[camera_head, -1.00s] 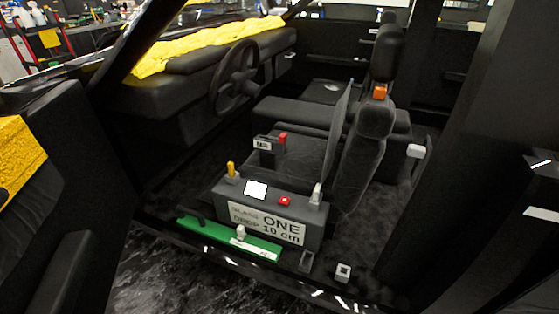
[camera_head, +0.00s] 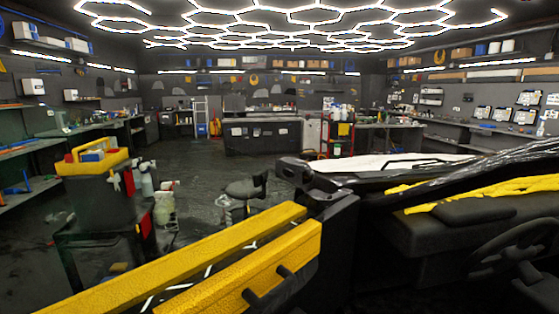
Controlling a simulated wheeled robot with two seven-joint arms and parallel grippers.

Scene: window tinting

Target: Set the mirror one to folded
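A black side mirror (camera_head: 303,174) shows near the middle of the head view. It stands at the front end of the open car door, whose top edge (camera_head: 215,245) is covered in yellow. The mirror's housing reaches out to the left of the door's front corner. Its glass is not visible from here, and I see no label on it. I cannot tell for certain whether it is folded. Neither of my grippers is in view.
The car's dashboard (camera_head: 440,228) and steering wheel (camera_head: 510,245) are at the right. A dark cart with a yellow tool tray (camera_head: 92,160) on top and a stool (camera_head: 245,188) stand left of the door. Open floor (camera_head: 185,160) lies behind them.

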